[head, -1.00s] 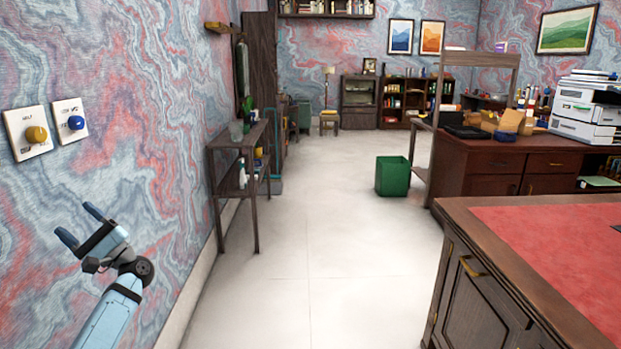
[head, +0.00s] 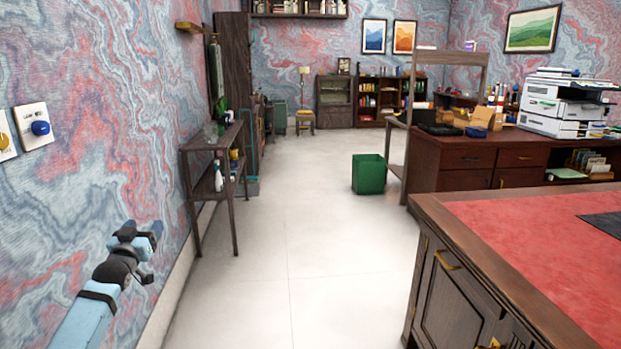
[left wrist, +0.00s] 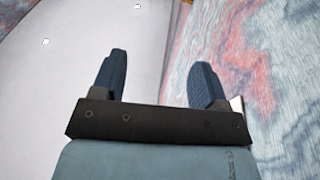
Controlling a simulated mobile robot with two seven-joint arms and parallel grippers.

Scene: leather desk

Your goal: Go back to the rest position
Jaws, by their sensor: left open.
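My left gripper (head: 148,232) is at the lower left of the head view, in front of the marbled wall and below the wall switches. In the head view its fingers are foreshortened and hard to make out. In the left wrist view the left gripper (left wrist: 158,82) shows two dark blue fingers spread apart, with nothing between them. Pale floor and the marbled wall lie beyond the fingers. My right gripper is in neither view.
A wall switch with a blue knob (head: 40,128) is at the left. A narrow side table (head: 214,190) with bottles stands along the wall. A green bin (head: 369,174) stands on the floor. A red-topped desk (head: 425,208) fills the lower right. The middle floor is clear.

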